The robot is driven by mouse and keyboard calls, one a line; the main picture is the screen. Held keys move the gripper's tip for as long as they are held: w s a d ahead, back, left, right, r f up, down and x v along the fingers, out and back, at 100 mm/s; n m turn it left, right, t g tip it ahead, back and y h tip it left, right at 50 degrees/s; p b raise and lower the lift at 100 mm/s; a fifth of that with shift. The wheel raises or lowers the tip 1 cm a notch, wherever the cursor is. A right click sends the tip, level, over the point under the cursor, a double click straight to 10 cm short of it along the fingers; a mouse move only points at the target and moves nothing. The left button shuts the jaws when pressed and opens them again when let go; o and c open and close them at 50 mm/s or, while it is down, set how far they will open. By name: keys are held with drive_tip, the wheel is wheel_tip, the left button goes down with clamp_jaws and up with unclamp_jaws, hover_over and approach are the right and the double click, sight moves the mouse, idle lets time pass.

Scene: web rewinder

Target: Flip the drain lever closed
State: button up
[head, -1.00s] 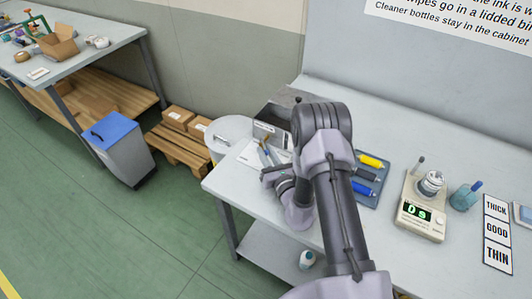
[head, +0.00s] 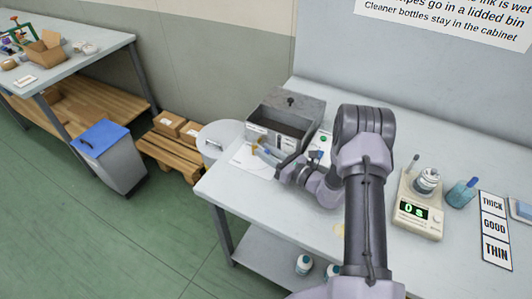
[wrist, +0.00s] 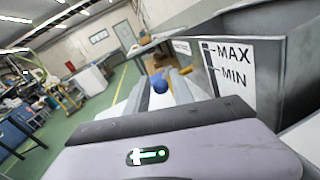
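The grey tank (wrist: 296,70) with MAX and MIN marks stands close on the right there. In the head view the open-topped tank (head: 271,138) stands at the table's back left.
A round light-grey drum (head: 220,138) stands beyond the left edge. The front table is mostly clear.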

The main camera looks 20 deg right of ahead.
drive_tip(key=shift+o, duration=0.7)
